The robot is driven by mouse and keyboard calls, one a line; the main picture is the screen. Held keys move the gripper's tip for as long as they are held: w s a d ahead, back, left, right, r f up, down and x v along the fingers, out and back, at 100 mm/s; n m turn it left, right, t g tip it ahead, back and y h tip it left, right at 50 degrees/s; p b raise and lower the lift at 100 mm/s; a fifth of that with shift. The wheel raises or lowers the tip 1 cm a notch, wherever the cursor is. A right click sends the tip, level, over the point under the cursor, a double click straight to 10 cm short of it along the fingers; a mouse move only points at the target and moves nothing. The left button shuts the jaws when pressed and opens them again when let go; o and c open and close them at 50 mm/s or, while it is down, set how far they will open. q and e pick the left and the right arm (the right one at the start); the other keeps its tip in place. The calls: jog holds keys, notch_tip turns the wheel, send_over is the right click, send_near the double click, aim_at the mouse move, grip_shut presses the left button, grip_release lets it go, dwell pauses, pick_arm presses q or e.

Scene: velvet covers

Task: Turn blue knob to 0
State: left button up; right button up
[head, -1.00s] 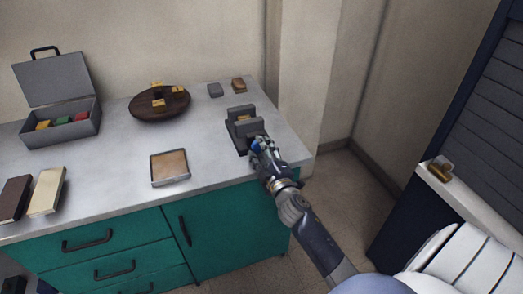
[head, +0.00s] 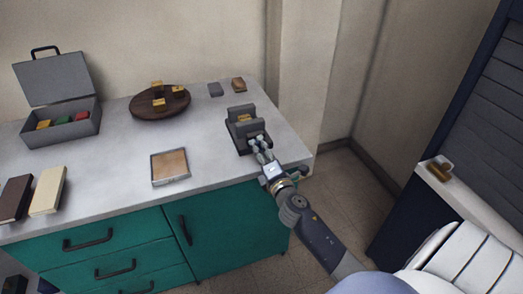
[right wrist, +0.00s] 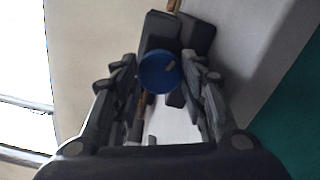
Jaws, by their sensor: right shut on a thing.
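The blue knob (right wrist: 155,74) shows in the right wrist view as a round disc with a small pale mark toward its upper right. It is on the near end of a dark grey vise-like device (head: 233,138), which stands near the right end of the counter. My right gripper (head: 258,143) reaches the device from the front and is shut on the knob. In the right wrist view its two fingers (right wrist: 158,76) lie on either side of the knob. In the head view the fingers hide the knob. My left gripper is not in view.
A yellow block (head: 244,119) sits in the device. The grey counter (head: 110,165) also holds an open grey case (head: 85,128), a round dark wooden board (head: 145,112), a framed tan tile (head: 170,167) and two books (head: 47,192). Bare counter lies left of the device.

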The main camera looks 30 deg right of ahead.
jog(key=shift+f+n, duration=0.1)
jog(key=shift+n, duration=0.2)
dwell(0.4)
jog(key=o, duration=1.1)
jog(key=shift+a, duration=0.1)
jog(key=shift+s+f, duration=0.1)
jog(key=shift+s, duration=0.1)
jog(key=shift+r+v, duration=0.1)
jog(key=shift+v, duration=1.8)
jog(key=shift+r+v, duration=0.15)
jog(key=shift+v, duration=1.75)
